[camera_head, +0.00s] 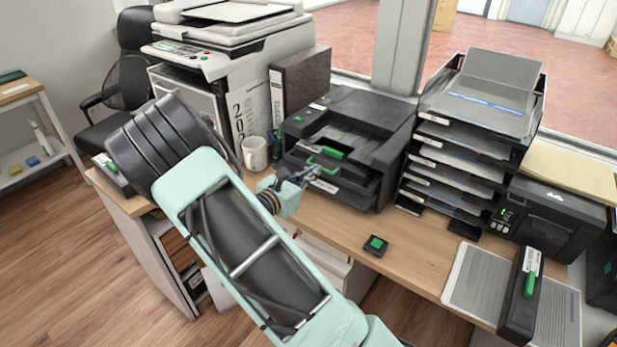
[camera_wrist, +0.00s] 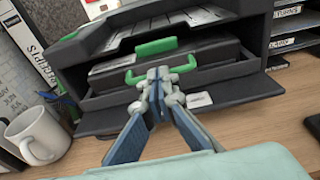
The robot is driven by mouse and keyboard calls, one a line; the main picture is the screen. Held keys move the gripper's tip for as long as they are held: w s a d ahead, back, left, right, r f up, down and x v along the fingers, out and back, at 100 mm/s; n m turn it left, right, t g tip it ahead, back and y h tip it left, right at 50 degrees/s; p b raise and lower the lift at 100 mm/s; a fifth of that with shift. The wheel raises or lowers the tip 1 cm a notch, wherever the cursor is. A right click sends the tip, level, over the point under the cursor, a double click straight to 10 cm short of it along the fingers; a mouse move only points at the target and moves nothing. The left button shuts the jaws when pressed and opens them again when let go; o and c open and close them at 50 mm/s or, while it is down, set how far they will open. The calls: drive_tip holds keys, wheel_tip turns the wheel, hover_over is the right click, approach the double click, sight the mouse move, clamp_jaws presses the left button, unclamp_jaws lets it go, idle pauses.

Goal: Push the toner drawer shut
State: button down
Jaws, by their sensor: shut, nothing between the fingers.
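The black printer (camera_head: 372,118) stands on the wooden counter. Its toner drawer (camera_wrist: 215,58) is a dark unit with a green U-shaped handle (camera_wrist: 190,64), which also shows in the head view (camera_head: 316,165). A green tab (camera_wrist: 156,47) sits above it. The drawer juts a little from the printer's front opening, over a dark lowered flap (camera_wrist: 110,120). My gripper (camera_wrist: 159,75) is shut and empty, its tips together at the middle of the handle. It also shows in the head view (camera_head: 309,176). The tips hide part of the handle; I cannot tell whether they touch it.
A white mug (camera_wrist: 38,133) stands left of the printer. A black paper-tray stack (camera_head: 460,150) stands to the right. A small black box with a green top (camera_head: 376,245) lies on the counter in front. The counter (camera_head: 405,265) around that box is clear.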

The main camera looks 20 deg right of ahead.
sight(325, 162)
drive_tip(key=shift+r+b+x, duration=0.25)
drive_tip(key=shift+b+x, duration=0.1)
drive_tip(key=shift+x, duration=1.25)
drive_tip(key=shift+r+b+x, duration=0.2)
drive_tip(key=shift+b+x, duration=0.1)
drive_tip(key=shift+x, duration=1.25)
drive_tip(key=f+p+v, duration=0.1)
drive_tip(key=p+v, duration=0.1)
drive_tip(key=v, duration=1)
drive_tip(key=shift+f, duration=0.4)
drive_tip(key=shift+s, duration=0.1)
